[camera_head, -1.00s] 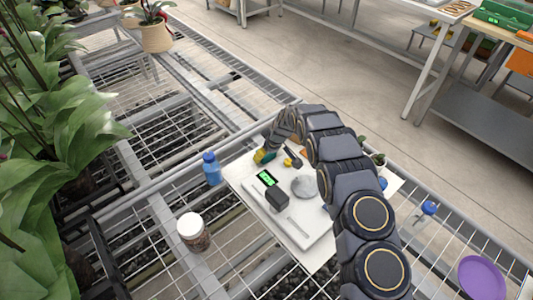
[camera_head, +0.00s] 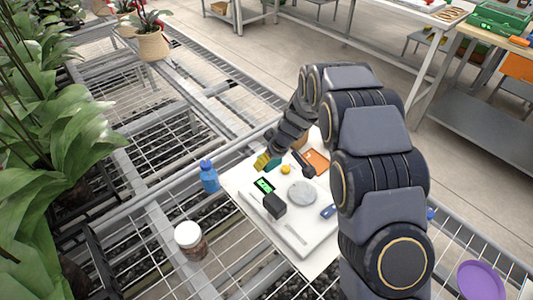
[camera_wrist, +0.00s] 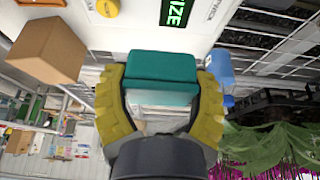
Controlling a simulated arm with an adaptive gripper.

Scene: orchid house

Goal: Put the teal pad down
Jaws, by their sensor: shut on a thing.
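The teal pad (camera_wrist: 162,72) is a small block between the yellow fingers of my gripper (camera_wrist: 160,92) in the wrist view. My gripper is shut on it. In the head view my gripper (camera_head: 265,160) is at the far left part of the white board, with a bit of the teal pad (camera_head: 274,164) showing beside the yellow fingers. I cannot tell whether the pad touches the board.
A blue bottle (camera_head: 209,177) stands left of the board, and a white-lidded jar (camera_head: 190,240) stands nearer. A brown box (camera_wrist: 47,50) shows in the wrist view. Mesh benching surrounds the board.

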